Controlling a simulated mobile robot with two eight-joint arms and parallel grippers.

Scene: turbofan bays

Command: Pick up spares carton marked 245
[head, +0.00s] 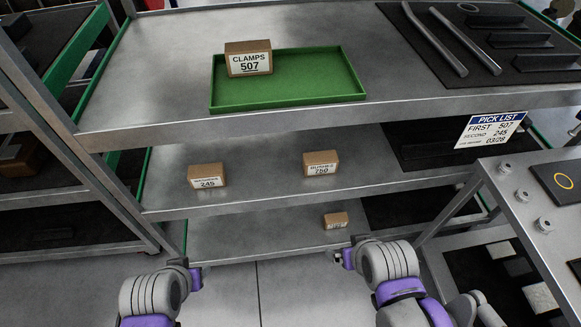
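The spares carton marked 245 (207,175) is a small brown box with a white label, upright on the left part of the middle shelf (262,182). The word above its number is too small to read surely. My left gripper (194,272) is low in front of the rack, below and nearer than this carton and apart from it. My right gripper (341,258) is low in front of the bottom shelf, to the right. I see nothing held in either gripper; their finger openings are too small to make out.
A carton marked 750 (321,163) stands to the right on the middle shelf. A CLAMPS 507 carton (248,58) sits in a green tray (310,80) on top. Another carton (336,220) is on the bottom shelf (235,238). A pick list (490,130) and grey bench (525,200) are at right.

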